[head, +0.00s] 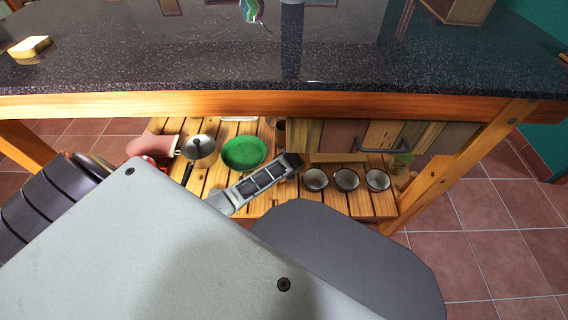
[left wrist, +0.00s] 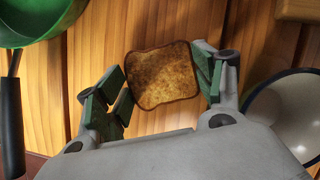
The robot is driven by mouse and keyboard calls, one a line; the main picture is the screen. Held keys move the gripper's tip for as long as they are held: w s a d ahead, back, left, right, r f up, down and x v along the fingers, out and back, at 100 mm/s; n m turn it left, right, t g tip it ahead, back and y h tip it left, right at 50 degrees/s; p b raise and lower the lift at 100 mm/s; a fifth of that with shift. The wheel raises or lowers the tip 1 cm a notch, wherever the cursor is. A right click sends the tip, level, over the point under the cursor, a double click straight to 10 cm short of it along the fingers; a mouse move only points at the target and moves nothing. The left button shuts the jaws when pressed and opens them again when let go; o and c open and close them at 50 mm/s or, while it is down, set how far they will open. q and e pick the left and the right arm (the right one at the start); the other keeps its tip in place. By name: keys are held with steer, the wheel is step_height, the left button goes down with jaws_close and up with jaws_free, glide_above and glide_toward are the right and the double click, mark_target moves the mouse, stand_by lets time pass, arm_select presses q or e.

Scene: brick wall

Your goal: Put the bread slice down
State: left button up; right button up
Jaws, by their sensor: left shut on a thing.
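The bread slice (left wrist: 162,76) is brown and toasted and sits between the fingers of my left gripper (left wrist: 160,84) in the left wrist view, touching the pads on both sides. The gripper is shut on it, over the wooden planks of the lower shelf (left wrist: 150,20). In the head view my left gripper (head: 291,162) reaches in under the counter, between a green pan and a row of bowls. The slice cannot be made out in the head view. I cannot tell whether the slice touches the planks. My right gripper is not in view.
The green pan (head: 243,153) lies left of the gripper and three bowls (head: 346,180) stand to the right. A lidded pan (head: 198,147) is farther left. The dark countertop (head: 180,60) overhangs the shelf (head: 215,185).

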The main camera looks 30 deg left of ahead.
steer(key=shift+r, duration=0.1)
arm_select(q)
steer(key=o, duration=0.8)
steer(key=shift+s+d+r+p, duration=0.1)
steer(key=shift+r+p, duration=0.1)
steer(key=shift+r, duration=0.15)
steer(key=shift+d+r+p, duration=0.1)
steer(key=shift+r+p, duration=0.05)
steer(key=shift+r, duration=0.15)
steer(key=p+v, duration=0.1)
steer(key=v, duration=0.2)
steer(key=shift+p, duration=0.3)
steer(key=shift+p+v, duration=1.75)
steer(key=shift+v, duration=2.1)
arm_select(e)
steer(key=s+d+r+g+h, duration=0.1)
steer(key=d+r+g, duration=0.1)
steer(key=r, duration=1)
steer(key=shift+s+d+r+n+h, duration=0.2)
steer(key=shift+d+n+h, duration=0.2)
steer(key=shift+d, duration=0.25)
